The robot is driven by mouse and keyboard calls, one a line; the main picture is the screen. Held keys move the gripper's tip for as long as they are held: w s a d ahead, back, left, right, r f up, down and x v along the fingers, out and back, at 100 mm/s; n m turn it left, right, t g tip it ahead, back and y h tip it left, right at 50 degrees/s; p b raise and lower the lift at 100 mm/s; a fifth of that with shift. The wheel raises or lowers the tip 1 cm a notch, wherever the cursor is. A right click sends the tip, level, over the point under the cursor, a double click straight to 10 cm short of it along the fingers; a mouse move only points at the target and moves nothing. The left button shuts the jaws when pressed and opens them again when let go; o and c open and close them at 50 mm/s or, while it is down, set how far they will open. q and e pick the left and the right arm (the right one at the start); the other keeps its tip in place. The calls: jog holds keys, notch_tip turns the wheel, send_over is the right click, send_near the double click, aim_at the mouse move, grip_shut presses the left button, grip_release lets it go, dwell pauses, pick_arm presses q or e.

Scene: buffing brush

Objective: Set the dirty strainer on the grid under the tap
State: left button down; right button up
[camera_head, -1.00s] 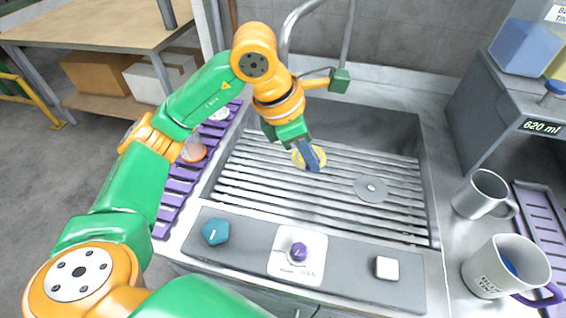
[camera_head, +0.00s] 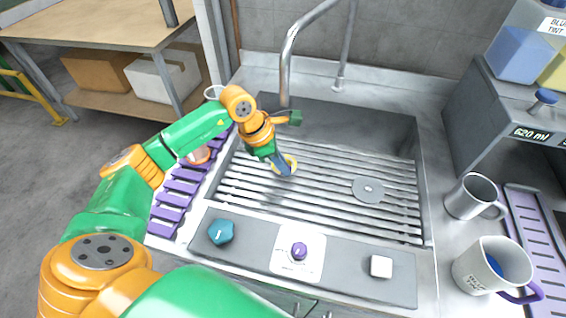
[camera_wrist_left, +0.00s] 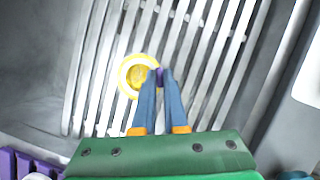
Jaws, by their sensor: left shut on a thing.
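The dirty strainer (camera_head: 291,161) is a small round piece with a yellow face and a pale rim. In the left wrist view (camera_wrist_left: 128,81) it lies over the slats, with a purple tab (camera_wrist_left: 159,77) between my fingertips. My left gripper (camera_head: 284,170) is shut on it, pointing down into the sink. The slatted metal grid (camera_head: 310,205) fills the sink. The tap (camera_head: 288,60) rises behind, and its spout ends behind my left wrist. The strainer is close over the grid's back left part; I cannot tell whether it touches. My right gripper is out of view.
A purple slatted rack (camera_head: 172,200) runs along the sink's left side. The front panel has a teal knob (camera_head: 221,232), a purple knob (camera_head: 299,251) and a white button (camera_head: 381,266). Mugs (camera_head: 494,264) and a dispenser (camera_head: 530,130) stand right. The grid's right half is clear around a round plate (camera_head: 368,190).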

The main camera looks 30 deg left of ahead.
pick_arm(q)
jog(key=c, duration=1)
grip_release()
jog(key=shift+o, duration=0.2)
jog(key=shift+r, duration=0.2)
jog(key=b+v, duration=0.1)
jog(key=v, duration=1)
jog(key=shift+a+r+b, duration=0.15)
jog(key=shift+r+b, duration=0.2)
jog(key=shift+r, duration=0.05)
jog(key=shift+s, duration=0.1)
